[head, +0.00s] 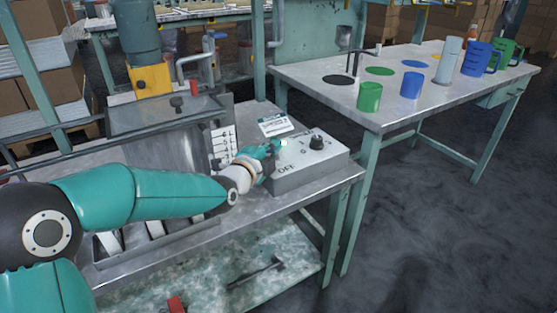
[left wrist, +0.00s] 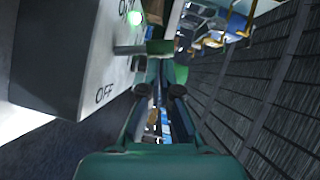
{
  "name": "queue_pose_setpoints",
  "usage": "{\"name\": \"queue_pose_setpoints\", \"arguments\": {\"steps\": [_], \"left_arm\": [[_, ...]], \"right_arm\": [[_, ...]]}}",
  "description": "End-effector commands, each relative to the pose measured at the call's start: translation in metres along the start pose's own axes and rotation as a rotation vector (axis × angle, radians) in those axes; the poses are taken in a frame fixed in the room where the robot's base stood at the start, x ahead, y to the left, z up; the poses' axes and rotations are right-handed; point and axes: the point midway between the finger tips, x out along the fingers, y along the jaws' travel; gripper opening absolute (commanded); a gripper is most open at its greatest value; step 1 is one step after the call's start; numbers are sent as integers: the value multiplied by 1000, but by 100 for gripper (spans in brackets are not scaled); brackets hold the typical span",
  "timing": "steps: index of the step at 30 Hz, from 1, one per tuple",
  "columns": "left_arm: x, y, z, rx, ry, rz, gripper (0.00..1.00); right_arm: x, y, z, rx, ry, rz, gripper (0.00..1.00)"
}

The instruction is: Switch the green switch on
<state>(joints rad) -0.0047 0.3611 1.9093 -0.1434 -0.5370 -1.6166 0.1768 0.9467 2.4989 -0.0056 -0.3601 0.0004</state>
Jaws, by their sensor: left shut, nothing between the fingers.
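The grey control box (head: 312,165) sits on the near table, with OFF lettered at its lower left and a black knob (head: 316,142) on top. In the left wrist view the box (left wrist: 65,60) shows ON above and OFF below. A green light (left wrist: 135,18) glows beside ON. The switch's metal lever (left wrist: 128,50) ends in a green handle (left wrist: 160,46), nearer ON than OFF. My left gripper (head: 272,148) is shut and empty at the box's left side. Its fingertips (left wrist: 160,68) are close to the green handle; I cannot tell whether they touch. The head view hides the switch behind the gripper.
A labelled card (head: 274,125) stands behind the box. The second table (head: 330,75) at the right carries a green mug (head: 369,97), a blue mug (head: 411,85) and several other containers. A machine with a yellow part (head: 150,79) stands behind my left arm.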

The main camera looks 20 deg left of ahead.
Motion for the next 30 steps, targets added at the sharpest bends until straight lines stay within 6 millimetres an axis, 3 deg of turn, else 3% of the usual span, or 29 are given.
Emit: {"name": "queue_pose_setpoints", "arguments": {"steps": [7, 12, 21, 30], "left_arm": [[-6, -2, -10, 0, 2, -1, 0], [-20, -5, -33, 0, 7, 2, 0], [-87, -8, -29, 1, 2, 0, 0], [-117, -8, -28, 1, 2, 1, 0]], "right_arm": [[0, 0, 0, 0, 0, 0, 0], [-5, -2, 0, 0, 0, 0, 0], [-11, -4, 0, 0, 0, 0, 0], [-13, -5, 0, 0, 0, 0, 0]]}}
